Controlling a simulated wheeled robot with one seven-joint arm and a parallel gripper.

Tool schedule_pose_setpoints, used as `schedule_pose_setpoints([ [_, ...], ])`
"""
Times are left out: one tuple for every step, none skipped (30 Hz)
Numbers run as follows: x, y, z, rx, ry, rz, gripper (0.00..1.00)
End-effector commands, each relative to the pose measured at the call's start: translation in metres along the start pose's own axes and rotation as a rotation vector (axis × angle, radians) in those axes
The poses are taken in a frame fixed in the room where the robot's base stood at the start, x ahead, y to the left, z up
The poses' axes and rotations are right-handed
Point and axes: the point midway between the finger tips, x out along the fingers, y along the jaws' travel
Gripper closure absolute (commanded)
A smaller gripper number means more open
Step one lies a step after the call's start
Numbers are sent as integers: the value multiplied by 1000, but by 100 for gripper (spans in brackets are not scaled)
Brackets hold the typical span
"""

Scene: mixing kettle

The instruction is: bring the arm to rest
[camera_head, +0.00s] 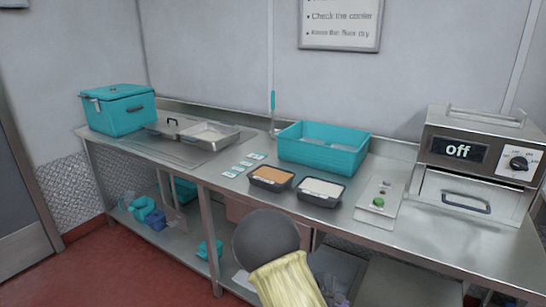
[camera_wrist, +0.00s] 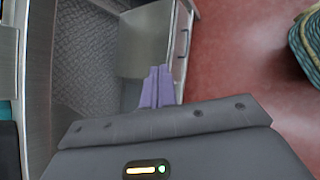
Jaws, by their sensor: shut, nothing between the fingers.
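My gripper (camera_wrist: 157,90) shows in the wrist view as two purple fingers held together, with nothing between them. The fingers lie in front of a metal cabinet or drawer side, beside a steel frame. In the head view part of my arm, a dark rounded joint with a pale yellow sleeve, rises at the bottom centre in front of the counter (camera_head: 225,183). My gripper is mostly hidden or too small to make out there.
Red floor (camera_head: 110,270) lies open at left.

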Motion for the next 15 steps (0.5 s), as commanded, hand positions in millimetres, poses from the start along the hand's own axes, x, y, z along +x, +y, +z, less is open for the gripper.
schedule_pose_setpoints([
  [-4, -8, 12, 75, 38, -64, 100],
  [-7, -14, 16, 115, 59, -98, 100],
  [-11, -21, 23, 170, 85, -144, 100],
  [-15, -26, 28, 210, 106, -177, 100],
  [-19, -30, 32, 251, 126, -209, 100],
  [-24, -37, 38, 305, 152, -251, 100],
  [-29, -41, 42, 346, 172, -281, 100],
  [-34, -45, 46, 386, 191, -310, 100],
  [-40, -51, 52, 439, 216, -348, 100],
  [-45, -54, 56, 480, 236, -375, 100],
  [-50, -58, 60, 520, 254, -401, 100],
  [-57, -62, 65, 573, 278, -435, 100],
  [-63, -66, 69, 613, 297, -458, 100],
  [-68, -69, 73, 653, 315, -481, 100],
  [-76, -73, 78, 705, 338, -511, 100],
])
